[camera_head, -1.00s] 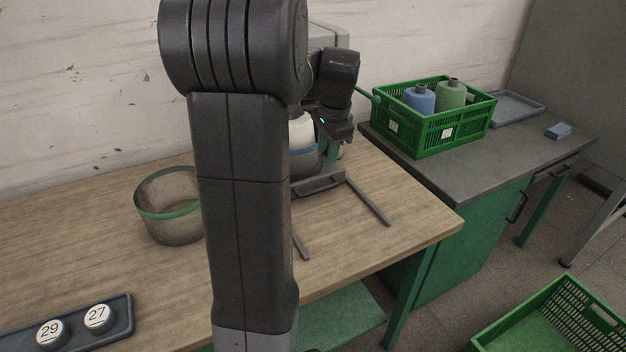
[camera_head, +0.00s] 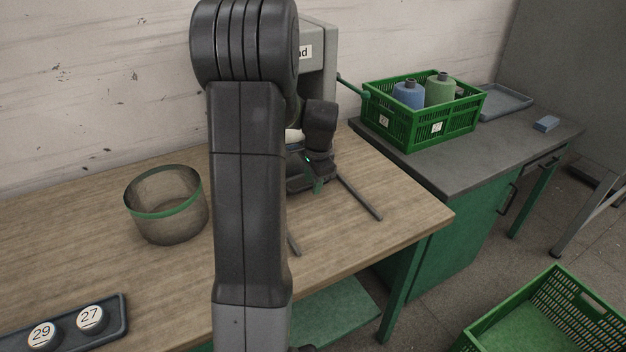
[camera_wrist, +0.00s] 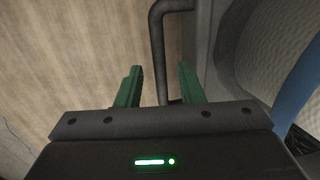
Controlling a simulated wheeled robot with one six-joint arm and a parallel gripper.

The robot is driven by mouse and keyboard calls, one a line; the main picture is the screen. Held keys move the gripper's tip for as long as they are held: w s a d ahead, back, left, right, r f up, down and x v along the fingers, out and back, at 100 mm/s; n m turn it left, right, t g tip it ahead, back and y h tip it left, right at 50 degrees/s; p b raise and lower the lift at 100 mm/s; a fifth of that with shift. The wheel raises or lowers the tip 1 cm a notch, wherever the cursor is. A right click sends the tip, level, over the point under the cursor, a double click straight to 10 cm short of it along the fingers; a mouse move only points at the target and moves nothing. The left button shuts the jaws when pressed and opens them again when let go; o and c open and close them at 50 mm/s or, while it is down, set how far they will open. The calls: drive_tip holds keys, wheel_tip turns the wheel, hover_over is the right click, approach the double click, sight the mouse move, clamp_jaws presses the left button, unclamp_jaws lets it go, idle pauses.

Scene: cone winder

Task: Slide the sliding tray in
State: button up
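My gripper (camera_wrist: 160,84) is open, its two green fingers apart. In the wrist view a dark bent bar handle (camera_wrist: 158,50) runs between the fingers, with gaps visible on both sides. The handle joins the grey edge of the sliding tray (camera_wrist: 204,50) at right. A pale cone with a blue band (camera_wrist: 296,95) stands beside that edge. In the head view my gripper (camera_head: 315,181) is low over the table at the front of the winder, and my arm hides much of the tray and cone.
Two dark rails (camera_head: 359,196) (camera_head: 294,243) reach forward over the wooden table (camera_head: 350,240). The grey winder (camera_head: 318,70) stands behind. A clear bin with a green band (camera_head: 166,214) is left of my arm. A green crate with cones (camera_head: 400,133) stands on the right bench.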

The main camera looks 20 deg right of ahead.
drive_tip(key=shift+c, duration=0.2)
clamp_jaws()
drive_tip(key=w+p, duration=0.1)
drive_tip(key=w, duration=0.2)
drive_tip(key=w+a, duration=0.1)
drive_tip(key=w, duration=0.3)
drive_tip(key=w+p, duration=0.1)
drive_tip(key=w, duration=0.3)
drive_tip(key=shift+w+a+r+p, duration=0.2)
drive_tip(key=shift+a+p, duration=0.1)
drive_tip(key=shift+p, duration=0.05)
drive_tip(key=shift+o, duration=0.2)
unclamp_jaws()
drive_tip(key=shift+w+f, duration=0.1)
wheel_tip(320, 180, up, 14)
drive_tip(key=s, duration=0.2)
drive_tip(key=shift+s+d+f+b, duration=0.2)
drive_tip(key=shift+s+b, duration=0.2)
drive_tip(key=shift+b, duration=0.05)
drive_tip(key=shift+f, duration=0.1)
